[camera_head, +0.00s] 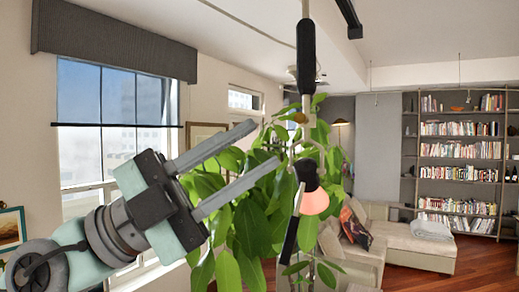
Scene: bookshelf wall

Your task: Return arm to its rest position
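My gripper (265,143) is in the left half of the view, raised and pointing up and to the right. Its two long grey fingers are spread apart with nothing between them, so it is open and empty. My arm comes in from the lower left corner; the rest of it is out of view. Green plant leaves (250,222) show behind and below the fingers. I cannot tell how far the leaves are from the fingertips.
A window (100,110) is behind my arm. A beige sofa (410,245) and a bookshelf (460,150) are farther back at right, with open wooden floor (485,258).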

